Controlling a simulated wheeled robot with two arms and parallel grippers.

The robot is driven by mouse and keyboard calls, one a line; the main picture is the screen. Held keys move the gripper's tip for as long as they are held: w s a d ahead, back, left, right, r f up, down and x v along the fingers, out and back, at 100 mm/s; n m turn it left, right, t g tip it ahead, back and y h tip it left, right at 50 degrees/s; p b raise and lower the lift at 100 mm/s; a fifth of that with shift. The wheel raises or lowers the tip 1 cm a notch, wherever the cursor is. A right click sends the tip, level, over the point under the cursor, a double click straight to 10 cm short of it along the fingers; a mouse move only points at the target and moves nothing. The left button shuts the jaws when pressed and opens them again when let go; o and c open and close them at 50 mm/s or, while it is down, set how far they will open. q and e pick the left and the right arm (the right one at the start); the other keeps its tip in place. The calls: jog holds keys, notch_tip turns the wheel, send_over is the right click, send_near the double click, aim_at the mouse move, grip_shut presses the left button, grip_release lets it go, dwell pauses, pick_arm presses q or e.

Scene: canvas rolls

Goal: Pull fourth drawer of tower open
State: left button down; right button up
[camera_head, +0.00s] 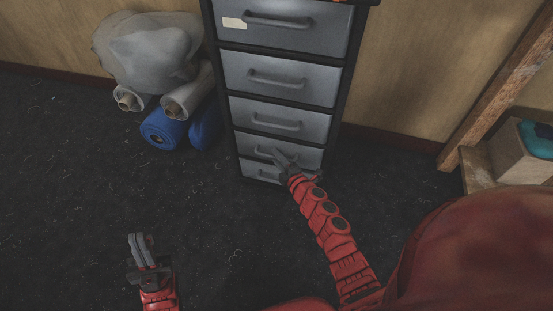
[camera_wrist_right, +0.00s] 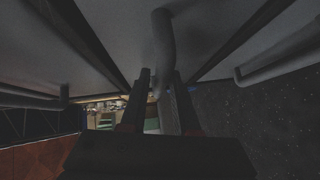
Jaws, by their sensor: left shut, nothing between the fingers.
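The grey metal drawer tower (camera_head: 288,80) stands against the wall, its drawers stacked with bar handles. The fourth drawer (camera_head: 243,143) from the top of the view looks shut, low on the tower. My right gripper (camera_head: 281,158) is at this drawer's handle and hides part of it. In the right wrist view a handle (camera_wrist_right: 163,45) runs between the two fingers (camera_wrist_right: 161,85). I cannot tell whether they grip it or only stand around it. My left gripper (camera_head: 140,240) is shut and empty above the floor, away from the tower.
Blue rolls (camera_head: 165,128), pale rolls (camera_head: 187,92) and a grey covered bundle (camera_head: 150,45) lie left of the tower. A wooden frame (camera_head: 500,80) and a box (camera_head: 515,155) stand at the right. The dark floor (camera_head: 70,170) before the tower is clear.

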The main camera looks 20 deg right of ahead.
jog(key=shift+w, duration=0.1)
grip_shut()
dwell(1.4)
